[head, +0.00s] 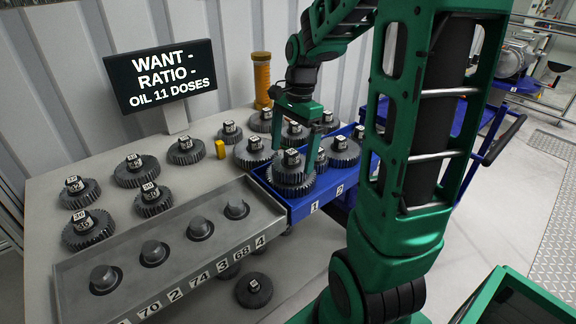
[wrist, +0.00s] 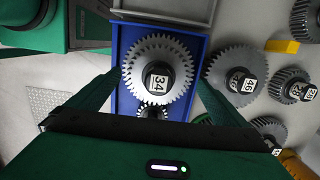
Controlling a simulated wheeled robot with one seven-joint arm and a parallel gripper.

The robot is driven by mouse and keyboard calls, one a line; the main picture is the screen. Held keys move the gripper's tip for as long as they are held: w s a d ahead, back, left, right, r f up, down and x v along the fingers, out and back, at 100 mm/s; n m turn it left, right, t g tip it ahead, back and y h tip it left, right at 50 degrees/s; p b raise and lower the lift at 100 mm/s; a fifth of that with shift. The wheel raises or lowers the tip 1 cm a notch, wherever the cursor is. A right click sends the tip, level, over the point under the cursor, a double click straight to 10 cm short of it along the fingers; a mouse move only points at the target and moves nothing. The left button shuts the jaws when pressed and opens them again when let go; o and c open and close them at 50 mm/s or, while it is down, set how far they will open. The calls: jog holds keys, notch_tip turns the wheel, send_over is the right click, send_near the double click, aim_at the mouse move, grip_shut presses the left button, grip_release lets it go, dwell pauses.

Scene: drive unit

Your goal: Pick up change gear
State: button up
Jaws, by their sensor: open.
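A dark change gear (head: 290,179) with a hub block sits at slot 1 of the blue tray (head: 300,207). In the wrist view this toothed gear (wrist: 136,75) carries the label 34, and it looks like two stacked toothed layers. My gripper (head: 295,150) is open above it, with its fingers on either side of the hub. In the wrist view the fingers (wrist: 157,82) stand left and right of the gear; whether they touch it cannot be told. Another gear (head: 343,152) sits at slot 2, and a smaller toothed part (wrist: 152,112) shows partly hidden below the 34 gear.
Several loose gears stand close by, including one labelled 46 (wrist: 237,78). A grey tray (head: 225,262) with several pegs lies left of the blue tray. A yellow block (head: 220,149), an orange cylinder (head: 262,80) and a black sign (head: 165,75) stand behind.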

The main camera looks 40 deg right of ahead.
aim_at(292, 151)
jog(key=shift+a+f, duration=0.2)
jog(key=shift+f, duration=1.3)
jog(key=c, duration=1.5)
jog(key=shift+r, duration=0.1)
jog(key=shift+c, duration=1)
jog(key=shift+r, duration=0.1)
